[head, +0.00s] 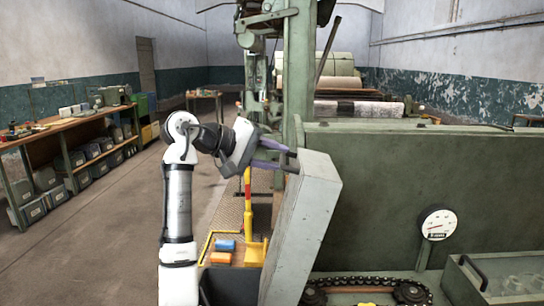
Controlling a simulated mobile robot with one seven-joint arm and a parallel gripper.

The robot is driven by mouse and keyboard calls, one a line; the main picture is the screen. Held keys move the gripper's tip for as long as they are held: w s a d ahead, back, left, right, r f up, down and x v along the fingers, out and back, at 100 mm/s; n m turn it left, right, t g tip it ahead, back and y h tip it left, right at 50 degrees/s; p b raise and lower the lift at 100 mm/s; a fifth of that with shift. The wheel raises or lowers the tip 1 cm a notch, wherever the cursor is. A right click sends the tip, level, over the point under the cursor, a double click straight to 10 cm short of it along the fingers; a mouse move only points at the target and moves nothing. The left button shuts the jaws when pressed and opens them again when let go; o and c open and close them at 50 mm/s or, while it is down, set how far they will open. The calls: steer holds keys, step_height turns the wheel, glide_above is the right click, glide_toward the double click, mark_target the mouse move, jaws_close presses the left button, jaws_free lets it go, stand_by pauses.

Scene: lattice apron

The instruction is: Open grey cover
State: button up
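The grey cover (309,222) is a box-like panel at the left end of the green machine. It stands tilted, with its upper end leaning right against or close to the machine's side panel. My gripper (288,158) reaches in from the left, with its purple-grey fingers at the upper left edge of the cover. A small part like a handle (292,166) shows there. The fingers overlap it, and I cannot tell whether they are closed on it. A chain with sprockets (365,284) lies exposed at the lower right of the cover.
The green machine (410,175) fills the right side, with a round gauge (437,224) and a metal tray (500,278). A yellow post (248,205) and blue and orange blocks (223,250) stand below my arm. A workbench (70,125) lines the left wall; the floor between is clear.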

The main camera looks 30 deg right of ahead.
steer(key=b+v, duration=0.3)
steer(key=v, duration=1)
steer(key=shift+a+r, duration=0.2)
steer(key=shift+a, duration=0.15)
